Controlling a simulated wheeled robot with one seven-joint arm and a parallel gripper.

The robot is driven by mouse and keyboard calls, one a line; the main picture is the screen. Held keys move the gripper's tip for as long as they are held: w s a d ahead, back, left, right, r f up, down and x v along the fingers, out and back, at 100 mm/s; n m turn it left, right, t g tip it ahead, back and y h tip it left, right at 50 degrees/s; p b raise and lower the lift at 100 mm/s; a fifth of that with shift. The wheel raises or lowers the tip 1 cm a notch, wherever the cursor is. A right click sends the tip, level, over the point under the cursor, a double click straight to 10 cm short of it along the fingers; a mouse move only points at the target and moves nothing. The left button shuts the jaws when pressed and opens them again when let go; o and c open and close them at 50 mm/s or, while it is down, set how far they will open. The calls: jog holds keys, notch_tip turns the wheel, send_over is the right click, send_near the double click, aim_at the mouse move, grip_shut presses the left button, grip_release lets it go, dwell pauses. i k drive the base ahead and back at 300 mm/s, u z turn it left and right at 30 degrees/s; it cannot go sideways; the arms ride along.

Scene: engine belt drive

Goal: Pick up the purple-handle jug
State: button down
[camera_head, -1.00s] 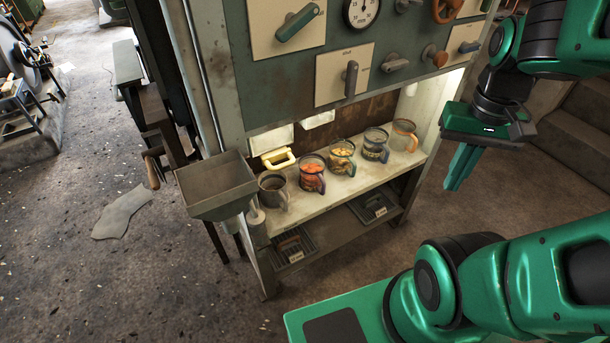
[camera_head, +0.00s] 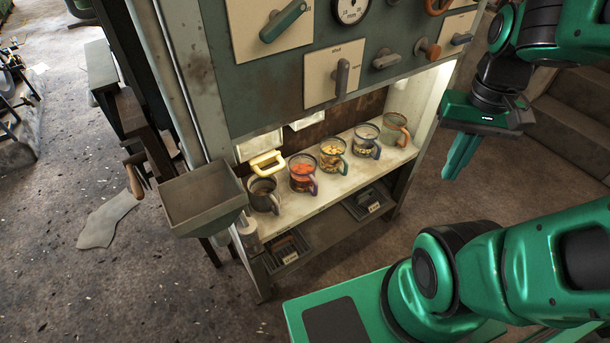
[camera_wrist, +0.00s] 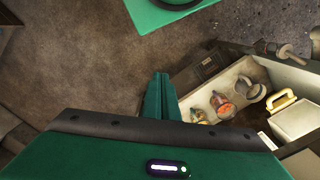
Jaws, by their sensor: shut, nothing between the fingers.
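The purple-handle jug (camera_head: 302,172) is a clear jug with red-orange contents, second from the left in a row on the pale shelf (camera_head: 325,190). Its purple handle faces the front right. It also shows in the wrist view (camera_wrist: 221,105), right of the fingers. My gripper (camera_head: 448,176) is shut and empty, its green fingers pointing down. It hangs in the air to the right of the shelf, well apart from the jug. Its closed fingertips also show in the wrist view (camera_wrist: 161,78).
A grey-handled jug (camera_head: 260,197) stands left of it; jugs with teal (camera_head: 332,156), blue (camera_head: 364,142) and orange handles (camera_head: 394,130) stand right. A yellow-handled object (camera_head: 267,161) is behind. A metal hopper (camera_head: 203,195) juts out left. The control panel overhangs the shelf.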

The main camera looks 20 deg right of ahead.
aim_at(302, 166)
jog(key=z, duration=2.85)
jog(key=k, duration=0.9)
jog(key=u, duration=1.1)
